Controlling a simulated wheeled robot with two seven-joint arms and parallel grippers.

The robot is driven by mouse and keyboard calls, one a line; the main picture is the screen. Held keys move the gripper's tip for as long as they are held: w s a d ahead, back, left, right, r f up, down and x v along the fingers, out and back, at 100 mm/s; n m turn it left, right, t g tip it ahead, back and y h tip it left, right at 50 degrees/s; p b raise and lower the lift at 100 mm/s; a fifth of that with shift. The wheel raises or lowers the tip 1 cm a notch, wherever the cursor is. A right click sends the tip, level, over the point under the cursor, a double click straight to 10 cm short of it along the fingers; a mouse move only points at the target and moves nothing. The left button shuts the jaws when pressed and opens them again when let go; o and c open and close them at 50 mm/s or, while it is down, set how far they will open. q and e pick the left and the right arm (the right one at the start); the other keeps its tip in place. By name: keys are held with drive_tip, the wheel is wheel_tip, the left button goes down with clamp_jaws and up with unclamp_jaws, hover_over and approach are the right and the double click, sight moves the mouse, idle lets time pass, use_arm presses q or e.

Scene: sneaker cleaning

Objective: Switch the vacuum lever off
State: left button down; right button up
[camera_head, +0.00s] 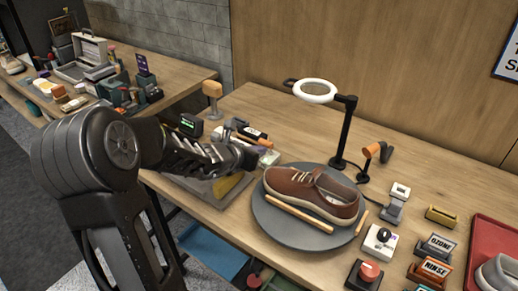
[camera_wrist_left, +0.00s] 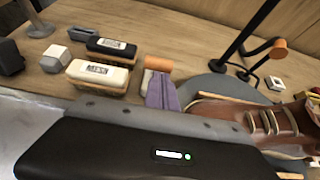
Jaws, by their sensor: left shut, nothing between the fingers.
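I cannot tell for sure which part is the vacuum lever. A white box with a black knob (camera_head: 379,243) sits at the right of the wooden bench, and a small grey and white switch-like device (camera_head: 394,206) stands just behind it. A black holder with an orange end (camera_head: 378,152) stands further back; it also shows in the wrist view (camera_wrist_left: 265,53). My left gripper (camera_head: 248,160) is shut and empty, above the bench left of the brown shoe (camera_head: 312,192), well apart from these devices. Its fingertips are hard to make out. My right gripper is out of view.
The shoe lies on a round grey turntable (camera_head: 268,228) with wooden sticks. A ring lamp (camera_head: 316,91) stands behind it. Brushes (camera_wrist_left: 98,76) lie near my left gripper. Block labels, a red button (camera_head: 368,271) and a red tray (camera_head: 487,232) occupy the right.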

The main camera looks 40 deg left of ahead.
use_arm(q)
drive_tip(key=shift+w, duration=0.1)
idle(0.3)
drive_tip(key=shift+w+r+g+p, duration=0.15)
drive_tip(key=shift+r+g+p, duration=0.15)
drive_tip(key=shift+p, duration=0.45)
drive_tip(key=shift+w+r+p, duration=0.15)
drive_tip(key=shift+p, duration=0.3)
drive_tip(key=shift+w+r+g+p, duration=0.2)
drive_tip(key=shift+r+g+p, duration=0.15)
drive_tip(key=shift+p, duration=0.35)
drive_tip(key=w+r+p, duration=0.2)
drive_tip(key=w, duration=0.6)
drive_tip(key=shift+p, duration=0.35)
drive_tip(key=shift+a, duration=0.1)
